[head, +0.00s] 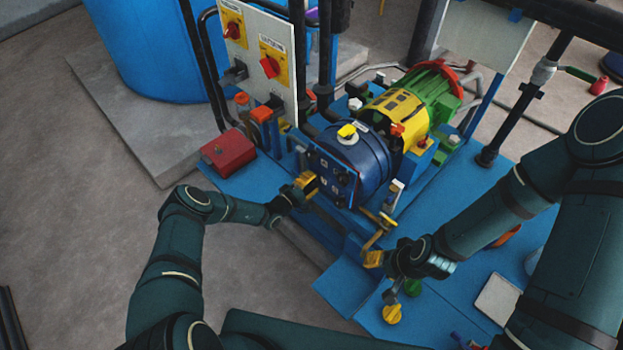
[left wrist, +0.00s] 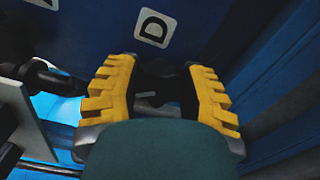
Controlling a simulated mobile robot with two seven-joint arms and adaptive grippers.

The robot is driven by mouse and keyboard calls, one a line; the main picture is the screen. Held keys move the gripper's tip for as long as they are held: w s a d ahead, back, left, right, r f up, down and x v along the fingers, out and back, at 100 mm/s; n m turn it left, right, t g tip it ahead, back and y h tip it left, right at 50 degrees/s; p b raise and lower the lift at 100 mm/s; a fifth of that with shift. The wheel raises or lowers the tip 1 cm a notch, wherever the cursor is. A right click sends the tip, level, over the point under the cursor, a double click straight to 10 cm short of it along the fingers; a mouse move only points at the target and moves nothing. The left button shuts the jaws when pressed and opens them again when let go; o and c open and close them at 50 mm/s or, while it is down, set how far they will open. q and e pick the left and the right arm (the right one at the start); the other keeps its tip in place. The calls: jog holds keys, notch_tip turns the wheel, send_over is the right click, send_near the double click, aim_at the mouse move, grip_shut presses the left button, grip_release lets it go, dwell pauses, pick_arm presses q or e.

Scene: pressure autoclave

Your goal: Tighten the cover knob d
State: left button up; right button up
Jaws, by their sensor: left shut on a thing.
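The blue cover plate of the autoclave (head: 346,178) faces the front and carries small white letter labels. My left gripper (head: 307,184) is at the lower left part of this plate. In the left wrist view, the two yellow fingers of my left gripper (left wrist: 161,95) are closed around the dark cover knob d (left wrist: 158,84). The white label D (left wrist: 151,28) sits on the blue surface just above it. The knob is dark and partly hidden between the fingers. My right gripper (head: 374,259) is low, right of the plate; its finger gap is not clear.
The blue vessel (head: 351,150) joins a yellow and green body (head: 400,115). A red box (head: 228,152) stands left of it, and a switch panel (head: 258,55) with red knobs rises behind. The floor at left is open.

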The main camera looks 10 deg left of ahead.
pick_arm(q)
jog(key=m+p, duration=0.2)
jog(key=m, duration=0.3)
jog(key=shift+m+p, duration=0.35)
jog(key=shift+m, duration=0.35)
jog(key=o, duration=1.2)
jog(key=shift+f, duration=0.1)
jog(key=v, duration=1.2)
